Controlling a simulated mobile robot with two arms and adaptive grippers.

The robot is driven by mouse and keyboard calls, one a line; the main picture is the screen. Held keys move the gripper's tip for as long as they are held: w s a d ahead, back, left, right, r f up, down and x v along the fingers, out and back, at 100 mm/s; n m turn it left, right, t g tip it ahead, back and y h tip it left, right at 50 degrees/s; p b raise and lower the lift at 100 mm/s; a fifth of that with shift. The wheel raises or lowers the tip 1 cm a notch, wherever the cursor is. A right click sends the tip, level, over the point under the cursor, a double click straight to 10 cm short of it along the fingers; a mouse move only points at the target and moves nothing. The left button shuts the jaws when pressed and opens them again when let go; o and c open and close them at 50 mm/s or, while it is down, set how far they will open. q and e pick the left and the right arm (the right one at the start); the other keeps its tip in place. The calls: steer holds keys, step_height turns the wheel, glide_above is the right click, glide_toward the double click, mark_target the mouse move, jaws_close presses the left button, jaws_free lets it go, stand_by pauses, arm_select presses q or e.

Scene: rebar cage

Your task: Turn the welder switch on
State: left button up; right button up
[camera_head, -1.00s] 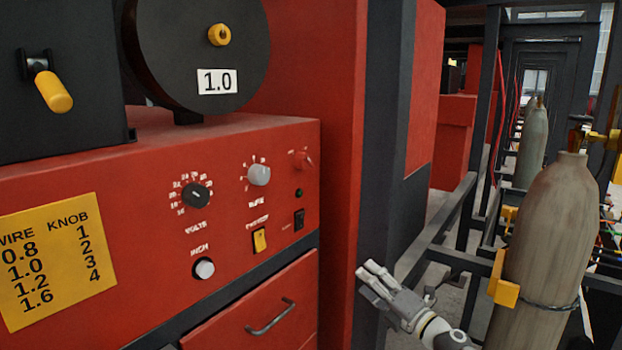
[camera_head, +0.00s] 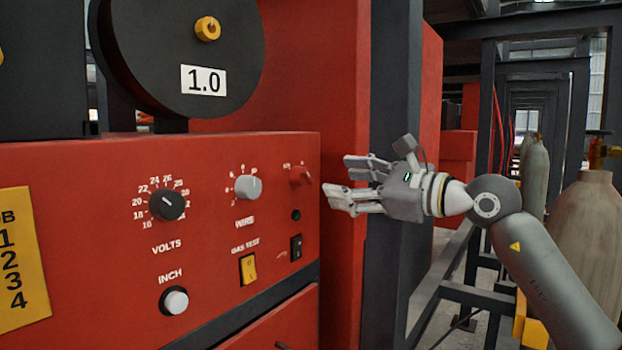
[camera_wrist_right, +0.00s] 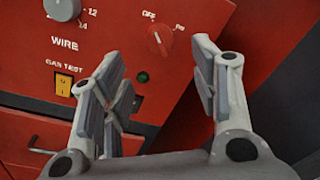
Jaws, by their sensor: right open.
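The red welder panel carries a red rotary switch (camera_head: 300,175) at its upper right, with small white lettering; the same switch shows in the right wrist view (camera_wrist_right: 160,40). Below it are a small dark round lamp (camera_head: 296,215) and a black rocker switch (camera_head: 296,247). My right gripper (camera_head: 350,182) is open and empty, just right of the panel's right edge at the red switch's height. In the right wrist view its fingers (camera_wrist_right: 160,85) spread below and around the lamp (camera_wrist_right: 142,77). My left gripper is not in view.
The volts knob (camera_head: 167,205), wire knob (camera_head: 247,187), inch button (camera_head: 174,301) and yellow gas test rocker (camera_head: 248,269) sit left of the red switch. A dark post (camera_head: 389,60) stands behind my gripper. Gas cylinders (camera_head: 580,215) stand at the right.

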mark_target(310, 178)
steer(key=p+x, duration=0.2)
steer(key=x, duration=0.6)
steer(key=shift+w+a+p, duration=0.35)
steer(key=shift+a+p, duration=0.05)
steer(key=c, duration=1)
steer(key=shift+c, duration=0.2)
